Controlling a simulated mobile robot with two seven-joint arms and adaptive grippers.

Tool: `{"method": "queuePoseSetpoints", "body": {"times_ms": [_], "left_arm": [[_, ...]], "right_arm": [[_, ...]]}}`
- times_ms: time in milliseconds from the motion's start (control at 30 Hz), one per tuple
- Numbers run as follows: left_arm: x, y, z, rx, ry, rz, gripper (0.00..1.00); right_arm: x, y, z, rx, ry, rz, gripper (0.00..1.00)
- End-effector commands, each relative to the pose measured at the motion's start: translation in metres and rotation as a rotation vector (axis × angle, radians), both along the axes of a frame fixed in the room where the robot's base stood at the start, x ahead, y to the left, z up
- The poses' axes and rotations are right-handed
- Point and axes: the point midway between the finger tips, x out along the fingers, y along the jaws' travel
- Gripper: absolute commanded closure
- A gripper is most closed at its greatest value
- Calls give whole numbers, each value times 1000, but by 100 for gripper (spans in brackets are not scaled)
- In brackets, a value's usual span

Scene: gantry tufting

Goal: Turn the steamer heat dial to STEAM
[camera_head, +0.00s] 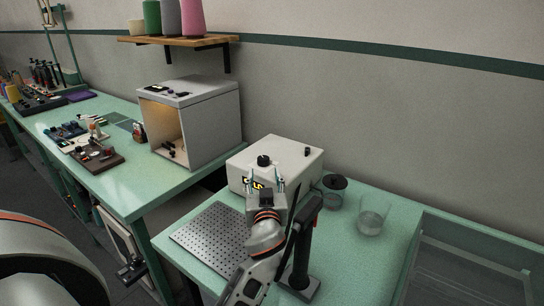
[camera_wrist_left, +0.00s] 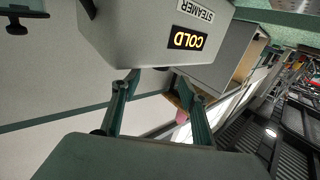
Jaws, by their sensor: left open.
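The steamer (camera_head: 300,163) is a pale box at the back of the green table. A black round dial (camera_head: 264,161) sits on its top, and a smaller black knob (camera_head: 307,152) is near its back right edge. Its front display (camera_head: 255,185) is lit yellow. In the left wrist view the steamer (camera_wrist_left: 140,30) carries a STEAMER label (camera_wrist_left: 195,10), and the display (camera_wrist_left: 187,39) reads COLD. My left gripper (camera_head: 266,184) is open and empty before the front face, its fingertips just below the dial in the picture. Its fingers (camera_wrist_left: 155,85) are apart. My right gripper is not seen.
A perforated plate (camera_head: 213,238) lies left of my arm. A dark post (camera_head: 303,243) stands close on its right. A dark-topped jar (camera_head: 335,186) and a clear glass (camera_head: 371,221) stand right of the steamer. An open white box (camera_head: 213,120) is behind left.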

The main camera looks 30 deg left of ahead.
Motion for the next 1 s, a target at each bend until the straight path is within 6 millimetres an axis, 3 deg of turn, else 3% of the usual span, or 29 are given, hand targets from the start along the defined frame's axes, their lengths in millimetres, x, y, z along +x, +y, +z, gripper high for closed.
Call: {"method": "queuePoseSetpoints", "body": {"times_ms": [133, 600, 967, 1000], "left_arm": [[9, 6, 1, 3, 1, 0, 56], [60, 41, 0, 1, 1, -1, 56], [64, 43, 0, -1, 1, -1, 56], [64, 43, 0, -1, 1, -1, 67]], "right_arm": [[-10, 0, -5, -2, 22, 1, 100], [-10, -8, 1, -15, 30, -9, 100], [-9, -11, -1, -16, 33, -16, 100], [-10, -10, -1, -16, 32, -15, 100]]}}
